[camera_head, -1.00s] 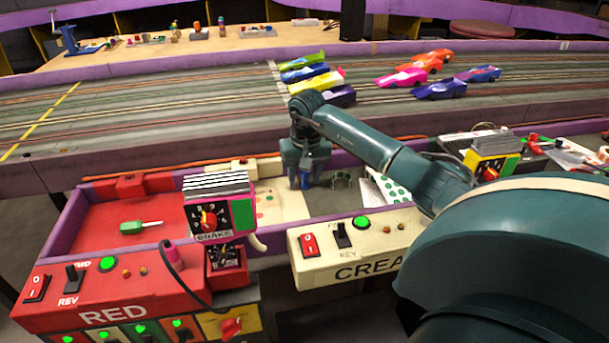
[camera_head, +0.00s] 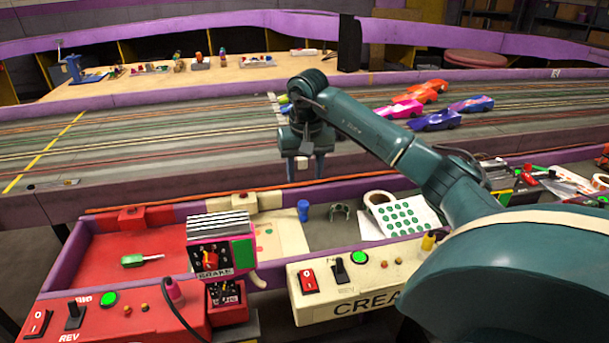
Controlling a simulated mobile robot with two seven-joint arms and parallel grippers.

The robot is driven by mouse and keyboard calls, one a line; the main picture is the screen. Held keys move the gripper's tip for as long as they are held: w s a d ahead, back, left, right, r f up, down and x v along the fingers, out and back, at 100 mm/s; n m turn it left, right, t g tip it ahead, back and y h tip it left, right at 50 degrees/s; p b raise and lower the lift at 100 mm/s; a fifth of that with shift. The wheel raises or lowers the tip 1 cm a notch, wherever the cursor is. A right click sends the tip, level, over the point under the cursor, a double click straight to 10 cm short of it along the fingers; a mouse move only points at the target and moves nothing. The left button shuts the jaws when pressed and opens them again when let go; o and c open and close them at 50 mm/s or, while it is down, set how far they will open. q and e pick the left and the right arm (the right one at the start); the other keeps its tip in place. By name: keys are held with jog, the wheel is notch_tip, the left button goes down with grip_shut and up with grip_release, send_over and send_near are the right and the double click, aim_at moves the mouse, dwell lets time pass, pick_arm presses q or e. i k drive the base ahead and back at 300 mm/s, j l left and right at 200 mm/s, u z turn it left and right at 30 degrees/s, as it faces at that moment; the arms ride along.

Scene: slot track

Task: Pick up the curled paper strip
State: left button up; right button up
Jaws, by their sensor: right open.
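My right gripper (camera_head: 305,168) is open and empty, fingers pointing down, above the front edge of the track. A short blue cylinder (camera_head: 303,210) stands in the tray below it, apart from the fingers. To its right is a small grey-green curled, arch-shaped piece (camera_head: 340,212). Further right, a white ring-like roll (camera_head: 375,197) lies behind a white sheet with green dots (camera_head: 403,217). I cannot tell for certain which of these is the curled paper strip. My left gripper is out of view.
A brake box (camera_head: 222,243) and the cream control panel (camera_head: 350,287) stand in front. Toy cars (camera_head: 435,119) are on the track behind; my right arm covers part of it.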

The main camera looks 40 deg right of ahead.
aim_at(344, 207)
jog(key=k, duration=1)
